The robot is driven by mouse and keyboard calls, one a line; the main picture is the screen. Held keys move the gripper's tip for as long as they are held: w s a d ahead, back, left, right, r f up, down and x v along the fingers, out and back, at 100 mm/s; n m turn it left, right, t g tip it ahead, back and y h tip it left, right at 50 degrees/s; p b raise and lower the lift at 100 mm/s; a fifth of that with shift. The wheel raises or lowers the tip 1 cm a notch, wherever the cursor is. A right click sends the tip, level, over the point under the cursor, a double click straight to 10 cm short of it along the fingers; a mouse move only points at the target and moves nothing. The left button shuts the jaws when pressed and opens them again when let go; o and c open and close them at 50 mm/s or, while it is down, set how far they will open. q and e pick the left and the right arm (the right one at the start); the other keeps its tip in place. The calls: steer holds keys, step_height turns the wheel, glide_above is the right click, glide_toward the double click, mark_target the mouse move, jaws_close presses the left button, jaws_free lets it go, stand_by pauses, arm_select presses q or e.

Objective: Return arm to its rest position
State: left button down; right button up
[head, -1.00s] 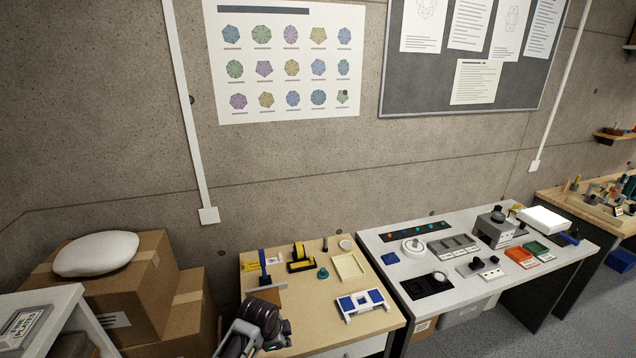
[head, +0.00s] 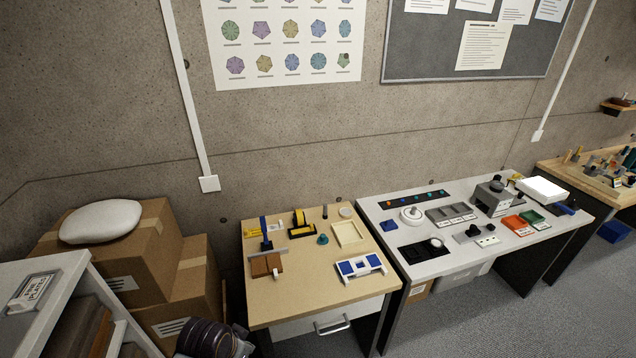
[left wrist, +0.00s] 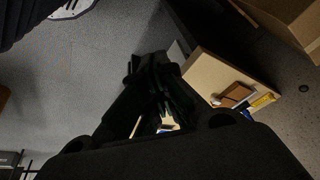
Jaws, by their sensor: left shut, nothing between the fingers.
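My left arm (head: 208,338) shows at the bottom of the head view, low in front of the wooden table (head: 290,298) and beside the cardboard boxes. Its fingertips are not seen there. In the left wrist view my left gripper (left wrist: 158,92) is dark, with its fingers close together and nothing held. It hangs over the grey floor, apart from the wooden table (left wrist: 215,75), which shows to the right. My right gripper is in neither view.
Cardboard boxes (head: 135,250) with a white cushion (head: 101,221) stand at the left, behind a shelf unit (head: 40,270). The wooden table carries a blue-and-white holder (head: 361,268) and a cream tray (head: 348,233). A white workbench (head: 440,253) stands to its right. Grey floor (head: 480,325) is clear in front.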

arm_select(q)
steer(key=s+a+r+n, duration=0.3)
steer(key=s+a+n, duration=0.1)
steer(key=s, duration=0.2)
step_height(320, 180, down, 36)
steer(key=s+r+g+b, duration=0.1)
steer(key=s+b, duration=0.1)
steer(key=s, duration=0.1)
steer(key=s+a+f+b, duration=0.1)
steer(key=s+a+f, duration=0.1)
steer(key=s+f, duration=0.9)
steer(key=s+a+f+g+y+b, duration=0.1)
steer(key=s+f, duration=0.9)
steer(key=shift+s+a+f+m, duration=0.35)
steer(key=shift+s+a+m, duration=0.05)
